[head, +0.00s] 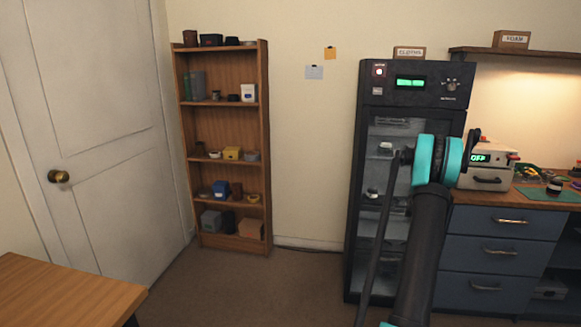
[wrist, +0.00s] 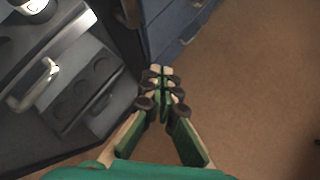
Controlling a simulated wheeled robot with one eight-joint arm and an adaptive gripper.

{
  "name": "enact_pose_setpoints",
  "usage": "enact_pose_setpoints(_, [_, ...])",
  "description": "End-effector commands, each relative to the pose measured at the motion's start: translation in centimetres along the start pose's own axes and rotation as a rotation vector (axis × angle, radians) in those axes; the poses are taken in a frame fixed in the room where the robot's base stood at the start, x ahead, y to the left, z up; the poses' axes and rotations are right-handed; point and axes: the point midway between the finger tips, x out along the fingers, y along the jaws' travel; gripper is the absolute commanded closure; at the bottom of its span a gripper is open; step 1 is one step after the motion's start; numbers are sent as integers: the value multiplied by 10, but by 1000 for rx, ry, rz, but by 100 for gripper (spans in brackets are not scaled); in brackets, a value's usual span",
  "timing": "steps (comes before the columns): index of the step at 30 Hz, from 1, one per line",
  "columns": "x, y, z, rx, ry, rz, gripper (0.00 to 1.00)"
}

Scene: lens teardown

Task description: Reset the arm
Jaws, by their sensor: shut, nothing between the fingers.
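My gripper (wrist: 161,75) shows in the wrist view, shut with its fingertips together and nothing between them. It points over the brown floor (wrist: 240,90), close to the blue drawer unit. In the head view my arm rises in front of the black cabinet at the right, and the gripper itself cannot be made out there.
A black glass-door cabinet (head: 362,190) stands beside blue drawers (head: 497,222) under a workbench. A device with a green display (head: 485,181) sits on the bench. A wooden bookshelf (head: 230,122) and a white door (head: 95,110) are at the left. A table corner (head: 65,290) is nearest. Floor between is clear.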

Motion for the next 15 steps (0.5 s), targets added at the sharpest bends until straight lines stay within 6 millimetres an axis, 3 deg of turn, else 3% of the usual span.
enact_pose_setpoints(1, [-25, 5, -9, 58, 19, 13, 100])
enact_pose_setpoints(7, [-116, 12, -51, 345, 111, 43, 100])
enact_pose_setpoints(15, [-231, -5, -118, 717, 250, 34, 100])
